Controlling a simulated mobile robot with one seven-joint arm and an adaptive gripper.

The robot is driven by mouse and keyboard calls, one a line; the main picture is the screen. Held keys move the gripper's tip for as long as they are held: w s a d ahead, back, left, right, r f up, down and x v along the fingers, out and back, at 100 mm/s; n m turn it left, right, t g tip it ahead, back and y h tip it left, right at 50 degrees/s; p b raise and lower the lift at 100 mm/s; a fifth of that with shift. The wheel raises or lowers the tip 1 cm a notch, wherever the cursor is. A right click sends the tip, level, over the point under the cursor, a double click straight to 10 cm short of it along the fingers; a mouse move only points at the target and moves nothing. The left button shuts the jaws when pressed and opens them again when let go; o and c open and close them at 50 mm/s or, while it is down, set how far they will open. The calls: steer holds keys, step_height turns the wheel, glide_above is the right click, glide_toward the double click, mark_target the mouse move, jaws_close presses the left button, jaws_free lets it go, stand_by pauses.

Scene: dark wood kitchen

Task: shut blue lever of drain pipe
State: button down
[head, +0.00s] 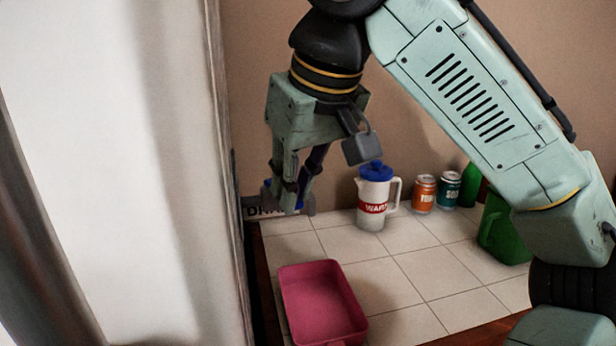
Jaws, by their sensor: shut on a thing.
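My gripper (290,205) points down at the back left corner of the tiled counter, in front of the wall. Its fingers are closed on the blue lever (268,188), of which only small blue bits show beside and between the fingers. Most of the pipe and the lever's exact angle are hidden by my gripper and the pale panel's edge.
A white jug (372,205) with a blue lid stands right of my gripper. An orange can (424,195), a teal can (449,190) and a green container (505,240) are farther right. A pink tray (322,300) lies in front. A pale panel (110,150) fills the left.

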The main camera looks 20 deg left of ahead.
steer(key=shift+s+a+m+t+h, duration=0.2)
steer(key=shift+s+a+m+h, duration=0.2)
steer(key=shift+m, duration=0.55)
steer(key=shift+s+a+m+t+h, duration=0.25)
steer(key=shift+a+m, duration=0.25)
steer(key=shift+m, duration=0.45)
steer(key=c, duration=1.6)
jaws_free()
steer(key=shift+s+r, duration=0.1)
steer(key=v, duration=0.7)
steer(key=shift+r, duration=0.15)
steer(key=shift+s, duration=0.1)
